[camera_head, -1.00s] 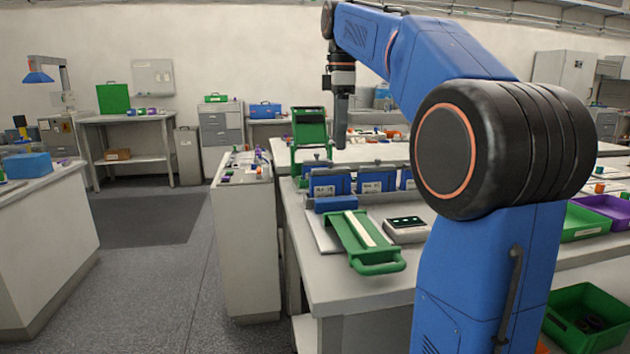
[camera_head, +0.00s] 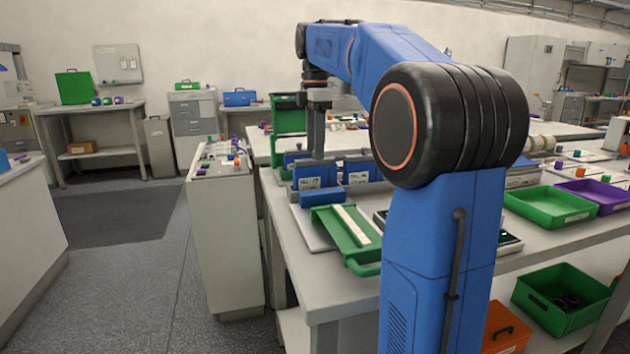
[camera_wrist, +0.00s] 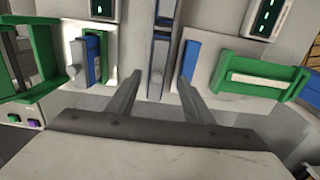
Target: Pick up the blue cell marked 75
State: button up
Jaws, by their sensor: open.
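My gripper (camera_head: 318,152) points down over the left part of the row. In the wrist view my gripper (camera_wrist: 160,95) is open, its two fingers apart. A narrow blue and grey piece (camera_wrist: 160,60) lies in line with the gap between them. A blue cell (camera_wrist: 88,60) sits farther left.
A low blue block (camera_head: 322,198) and a green handled tray with a white strip (camera_head: 345,232) lie in front of the row. A green upright frame (camera_head: 289,118) stands behind. Green (camera_head: 550,215) and purple (camera_head: 598,196) trays are at right. The floor at left is clear.

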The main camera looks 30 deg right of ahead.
aim_at(315, 169)
jog(key=shift+w+d+f, duration=0.1)
jog(key=shift+f, duration=1.75)
jog(key=shift+w+d+f, duration=0.1)
jog(key=shift+f, duration=1.7)
jog(key=shift+c, duration=0.4)
grip_shut()
